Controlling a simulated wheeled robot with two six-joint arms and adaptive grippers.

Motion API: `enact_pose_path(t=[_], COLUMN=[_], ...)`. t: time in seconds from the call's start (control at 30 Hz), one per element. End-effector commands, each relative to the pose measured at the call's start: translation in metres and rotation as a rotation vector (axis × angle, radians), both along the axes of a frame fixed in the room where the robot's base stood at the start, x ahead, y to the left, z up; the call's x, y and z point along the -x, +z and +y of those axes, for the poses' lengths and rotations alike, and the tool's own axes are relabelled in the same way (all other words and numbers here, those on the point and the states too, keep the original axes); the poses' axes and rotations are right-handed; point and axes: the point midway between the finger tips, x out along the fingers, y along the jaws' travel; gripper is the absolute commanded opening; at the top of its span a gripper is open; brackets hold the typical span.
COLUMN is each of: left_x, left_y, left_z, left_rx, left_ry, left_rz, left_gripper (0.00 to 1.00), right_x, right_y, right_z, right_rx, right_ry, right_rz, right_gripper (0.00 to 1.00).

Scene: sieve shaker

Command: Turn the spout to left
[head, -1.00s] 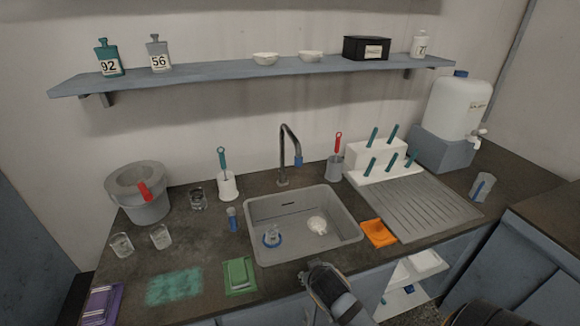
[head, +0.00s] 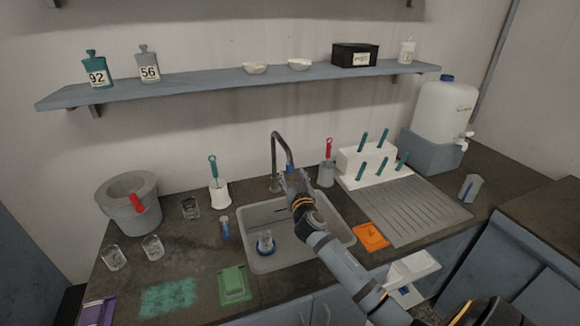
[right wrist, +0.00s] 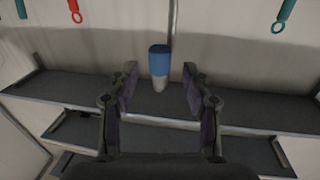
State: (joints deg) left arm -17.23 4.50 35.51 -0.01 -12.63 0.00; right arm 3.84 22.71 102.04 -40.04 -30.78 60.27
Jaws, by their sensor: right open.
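The faucet (head: 274,155) stands behind the sink, its curved metal spout arching forward and to the right. In the right wrist view the spout's blue tip (right wrist: 160,62) shows ahead of my fingers, in line with the gap between them. My left gripper is not in view.
The sink (head: 257,215) holds a glass item on a blue ring (head: 265,243). A red-handled brush (head: 328,150) stands in a holder right of the faucet, near my gripper. A white brush holder (head: 219,193) stands left. A shelf (head: 220,84) runs above.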

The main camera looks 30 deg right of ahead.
Motion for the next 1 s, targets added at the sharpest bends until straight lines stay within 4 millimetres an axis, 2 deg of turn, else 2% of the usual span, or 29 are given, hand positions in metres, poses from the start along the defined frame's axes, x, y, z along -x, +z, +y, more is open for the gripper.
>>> enact_pose_path(t=[0.1, 0.23, 0.4, 0.63, 1.0], left_x=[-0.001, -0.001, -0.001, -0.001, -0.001], left_y=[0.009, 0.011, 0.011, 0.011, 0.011], left_z=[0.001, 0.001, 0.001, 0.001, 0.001], left_rx=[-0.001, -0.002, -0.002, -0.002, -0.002], left_ry=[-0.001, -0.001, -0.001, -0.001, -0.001], left_rz=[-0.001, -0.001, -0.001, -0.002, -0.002], left_gripper=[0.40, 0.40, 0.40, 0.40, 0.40], right_x=[-0.023, -0.039, -0.047, -0.047, -0.047], right_y=[0.004, 0.002, 0.000, -0.001, 0.000], right_z=[-0.009, -0.016, -0.019, -0.019, -0.019], right_rx=[-0.001, -0.001, -0.001, 0.000, 0.000], right_ry=[-0.001, -0.001, 0.000, 0.000, 0.000], right_rz=[0.000, 0.000, 0.001, 0.001, 0.001], right_gripper=[0.49, 0.49, 0.49, 0.48, 0.00])
